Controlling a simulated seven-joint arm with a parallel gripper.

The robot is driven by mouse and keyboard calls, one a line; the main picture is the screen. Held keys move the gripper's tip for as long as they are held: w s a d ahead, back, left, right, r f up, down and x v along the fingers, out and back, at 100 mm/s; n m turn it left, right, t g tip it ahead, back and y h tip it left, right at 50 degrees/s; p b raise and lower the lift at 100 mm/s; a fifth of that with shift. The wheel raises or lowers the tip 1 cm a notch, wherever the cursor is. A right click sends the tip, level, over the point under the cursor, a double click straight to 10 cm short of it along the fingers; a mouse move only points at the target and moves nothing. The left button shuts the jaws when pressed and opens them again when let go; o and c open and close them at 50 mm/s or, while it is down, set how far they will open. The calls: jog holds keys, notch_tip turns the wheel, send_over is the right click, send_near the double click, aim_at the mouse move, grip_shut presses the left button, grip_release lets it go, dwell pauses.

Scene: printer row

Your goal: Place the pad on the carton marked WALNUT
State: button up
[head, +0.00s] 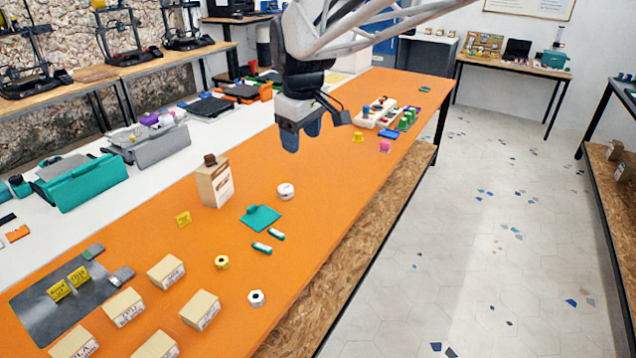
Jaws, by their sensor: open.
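A flat teal square (262,219) with a small raised piece at its edge lies on the orange table; it looks like the pad. Several small tan cartons with white labels stand at the front left: one farther back (166,271), one to the right (201,309), one in the middle (124,306), and others cut by the bottom edge (75,344). The labels are too small to read surely, so I cannot tell which says WALNUT. My gripper (303,138) is open and empty, above the table and farther back than the teal square.
A dark grey plate (45,325) holds yellow tags. The table's right edge is clear.

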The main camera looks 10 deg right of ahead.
jog(key=s+d+f+m, duration=0.2)
jog(key=s+f, duration=0.1)
jog(key=s, duration=0.5)
jog(key=s+d+f+m, duration=0.2)
jog(key=s+f+m, duration=0.1)
jog(key=s, duration=0.6)
jog(key=s+d+f+m, duration=0.2)
jog(key=s+f+m, duration=0.1)
jog(key=s, duration=0.6)
jog(key=shift+f+t, duration=0.15)
jog(key=shift+t, duration=0.25)
